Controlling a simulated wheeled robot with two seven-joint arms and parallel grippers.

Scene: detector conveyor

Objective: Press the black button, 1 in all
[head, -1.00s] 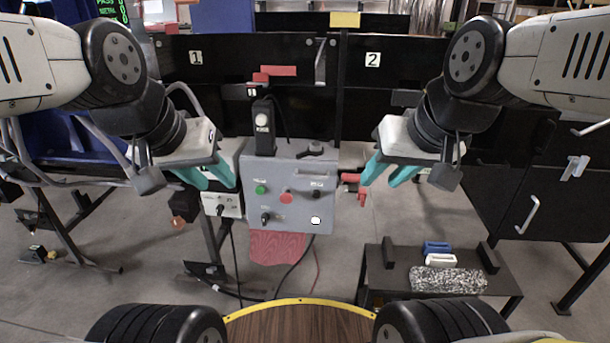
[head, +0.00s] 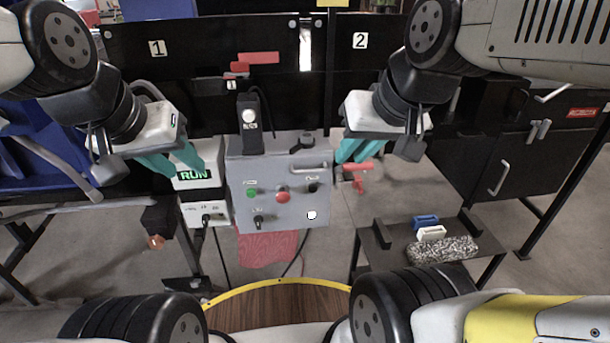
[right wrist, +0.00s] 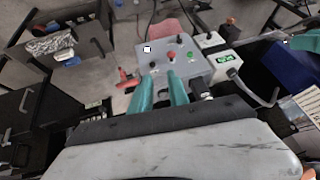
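A grey control box (head: 245,175) stands ahead of me. On its sloped face are a green button (head: 251,193), a red button (head: 283,197) and a small black button (head: 313,187) at the upper right. A white button (head: 311,215) is below it, and a black switch (head: 259,223) is at the lower left. My right gripper (head: 349,160) is open and empty, above and right of the box, apart from the black button. In the right wrist view its fingers (right wrist: 160,78) point toward the box. My left gripper (head: 186,172) is open and empty, left of the box.
A black post with a white button (head: 249,117) and a handle (head: 310,166) rise at the box's back. A red clamp-like part (head: 357,175) is at its right. A low black table (head: 385,262) holds small blocks.

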